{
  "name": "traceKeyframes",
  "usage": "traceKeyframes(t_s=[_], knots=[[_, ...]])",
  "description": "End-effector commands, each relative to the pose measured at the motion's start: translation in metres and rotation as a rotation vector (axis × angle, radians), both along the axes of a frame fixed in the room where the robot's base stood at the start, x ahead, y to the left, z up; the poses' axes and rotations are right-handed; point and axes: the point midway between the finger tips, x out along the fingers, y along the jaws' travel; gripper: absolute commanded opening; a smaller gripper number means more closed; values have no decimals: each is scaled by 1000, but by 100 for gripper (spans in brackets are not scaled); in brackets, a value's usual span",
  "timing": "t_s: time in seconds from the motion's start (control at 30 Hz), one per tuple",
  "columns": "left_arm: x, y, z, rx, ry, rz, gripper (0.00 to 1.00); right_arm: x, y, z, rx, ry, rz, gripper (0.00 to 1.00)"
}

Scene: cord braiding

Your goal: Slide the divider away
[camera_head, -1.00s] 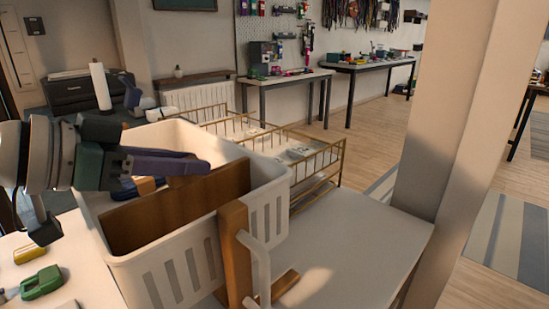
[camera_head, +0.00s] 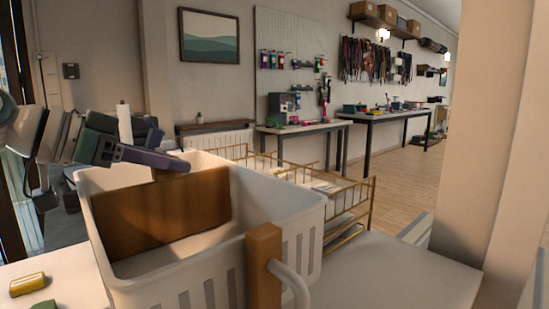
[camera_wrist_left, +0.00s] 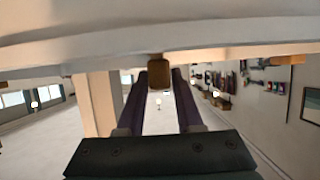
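The divider (camera_head: 165,215) is a brown wooden panel standing upright inside a white slotted basket (camera_head: 215,280). It spans the basket crosswise, with open room between it and the near wall. My left gripper (camera_head: 172,165) reaches in from the left, its purple fingers at the divider's top edge. In the left wrist view, a small brown block (camera_wrist_left: 159,73), apparently the divider's top tab, sits between the fingertips, which look closed on it. My right gripper is not in view.
A wooden post with a white curved handle (camera_head: 290,283) stands against the basket's near side. A brass wire rack (camera_head: 350,205) is behind on the right. The white table (camera_head: 410,270) is clear at the right. A yellow item (camera_head: 28,284) lies at the left.

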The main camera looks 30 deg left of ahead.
Motion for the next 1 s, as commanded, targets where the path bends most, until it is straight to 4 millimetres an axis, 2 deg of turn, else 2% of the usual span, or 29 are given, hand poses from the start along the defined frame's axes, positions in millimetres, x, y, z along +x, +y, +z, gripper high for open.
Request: traceKeyframes(t_s=[0.03, 0.17, 0.2, 0.53, 1.0], knots=[[0, 0, 0, 0, 0, 0, 42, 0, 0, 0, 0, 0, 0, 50], [0, 0, 0, 0, -1, 0, 56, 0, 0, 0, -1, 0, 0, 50], [0, 0, 0, -1, -2, 0, 57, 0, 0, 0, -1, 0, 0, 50], [-6, 3, 3, -1, -2, 1, 57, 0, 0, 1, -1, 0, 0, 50], [-73, 30, 33, -2, 0, 1, 57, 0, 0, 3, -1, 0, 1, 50]])
